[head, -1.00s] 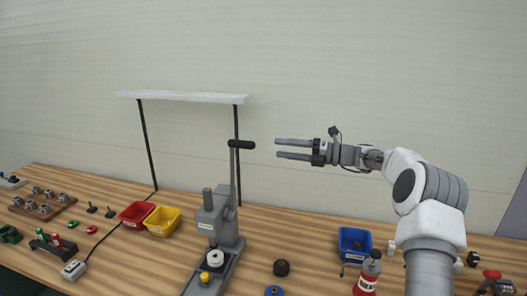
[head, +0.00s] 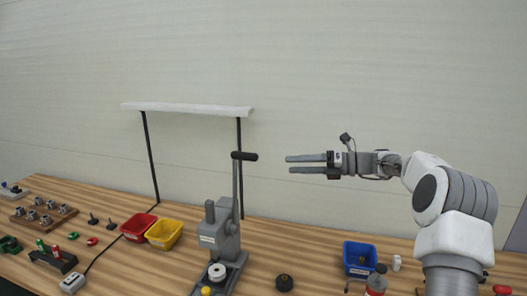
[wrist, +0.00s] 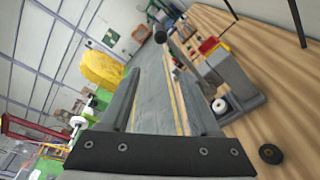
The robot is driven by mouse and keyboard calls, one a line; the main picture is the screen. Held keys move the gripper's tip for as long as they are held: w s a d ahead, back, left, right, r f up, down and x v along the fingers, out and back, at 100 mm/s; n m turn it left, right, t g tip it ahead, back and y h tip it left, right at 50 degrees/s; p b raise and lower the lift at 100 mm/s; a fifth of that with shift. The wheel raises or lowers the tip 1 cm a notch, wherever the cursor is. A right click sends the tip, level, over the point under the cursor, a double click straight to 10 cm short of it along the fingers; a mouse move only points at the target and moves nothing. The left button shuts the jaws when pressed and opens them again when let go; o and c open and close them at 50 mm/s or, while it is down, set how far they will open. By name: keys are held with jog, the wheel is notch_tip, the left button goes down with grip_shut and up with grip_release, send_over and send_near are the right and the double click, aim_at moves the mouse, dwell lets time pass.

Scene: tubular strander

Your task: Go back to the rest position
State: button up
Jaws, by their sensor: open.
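My gripper (head: 306,164) is open and empty in the head view. It is held level in the air above the bench, pointing left, to the right of the press lever. In the wrist view my gripper (wrist: 150,88) shows its two fingers spread apart with nothing between them. My arm reaches in from the lower right of the head view.
A grey lever press (head: 222,235) stands on the wooden bench (head: 310,250) below left of my gripper. A red bin (head: 138,228), a yellow bin (head: 164,234) and a blue bin (head: 359,258) stand around it. A lamp frame (head: 188,109) rises behind.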

jog(key=s+a+n+g+h+b, duration=0.1)
jog(key=s+a+n+h, duration=0.35)
jog(key=s+n, duration=0.35)
jog(key=s+a+n+g+h+b, duration=0.1)
jog(key=s+a+n+g+h, duration=0.1)
jog(key=s+a+n+h, duration=0.65)
jog(key=s+d+f+n+t+h, duration=0.1)
jog(key=s+d+n, duration=0.3)
jog(key=s, duration=0.4)
jog(key=s+d+f+n+t+h+b, duration=0.1)
jog(key=s+d+f+n, duration=0.2)
jog(key=s+n, duration=0.3)
jog(key=s+d+f+n+t, duration=0.1)
jog(key=s+d+f+n, duration=0.2)
jog(key=s+n, duration=0.3)
jog(key=s+d, duration=0.1)
jog(key=s, duration=0.4)
jog(key=shift+s+d+h+b, duration=0.25)
jog(key=shift+d+h+b, duration=0.05)
jog(key=shift+h, duration=0.1)
jog(key=shift+o, duration=0.3)
jog(key=shift+w, duration=0.1)
